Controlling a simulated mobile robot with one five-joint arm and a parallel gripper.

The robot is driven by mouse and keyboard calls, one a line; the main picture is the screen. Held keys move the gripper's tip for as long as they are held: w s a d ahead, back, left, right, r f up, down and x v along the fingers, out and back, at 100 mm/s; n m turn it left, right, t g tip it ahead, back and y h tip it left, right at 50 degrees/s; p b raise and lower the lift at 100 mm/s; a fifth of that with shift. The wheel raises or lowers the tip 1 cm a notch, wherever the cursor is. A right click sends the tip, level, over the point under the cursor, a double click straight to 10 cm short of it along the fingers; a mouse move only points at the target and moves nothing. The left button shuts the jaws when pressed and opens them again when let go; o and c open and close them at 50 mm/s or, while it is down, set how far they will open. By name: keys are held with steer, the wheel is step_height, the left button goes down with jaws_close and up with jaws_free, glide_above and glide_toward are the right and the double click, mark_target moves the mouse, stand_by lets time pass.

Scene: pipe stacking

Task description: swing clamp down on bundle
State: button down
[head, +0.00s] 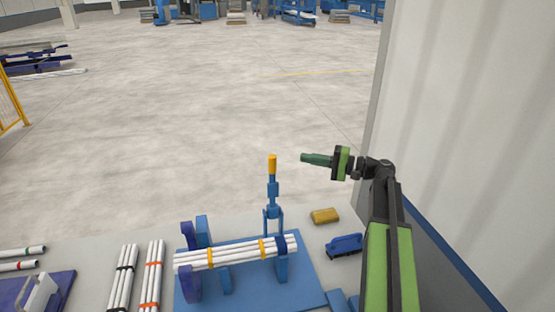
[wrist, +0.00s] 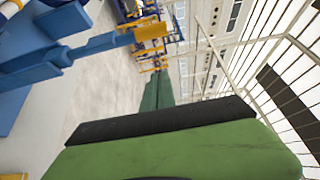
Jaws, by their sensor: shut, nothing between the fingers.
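The blue clamp (head: 272,192) stands upright at the back of the blue cradle, with a yellow grip (head: 272,163) at its top. The bundle (head: 225,256) of white pipes, with orange and yellow bands, lies across the cradle (head: 240,294) in front of the clamp. My gripper (head: 303,157) is shut and empty, pointing left, a little right of the yellow grip and apart from it in the head view. In the wrist view, the clamp's blue arm (wrist: 100,43) and yellow grip (wrist: 150,32) show to the upper left of my gripper's green fingers (wrist: 160,92).
A yellow block (head: 325,216) and a blue brush (head: 345,245) lie right of the cradle. Banded pipe bundles (head: 151,275) lie to its left. A pale wall (head: 465,110) rises close on the right. The air above the bundle is clear.

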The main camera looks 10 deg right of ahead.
steer(key=w+a, duration=0.1)
steer(key=a, duration=0.8)
steer(key=shift+w+a, duration=0.2)
steer(key=shift+a, duration=0.15)
steer(key=shift+f, duration=0.15)
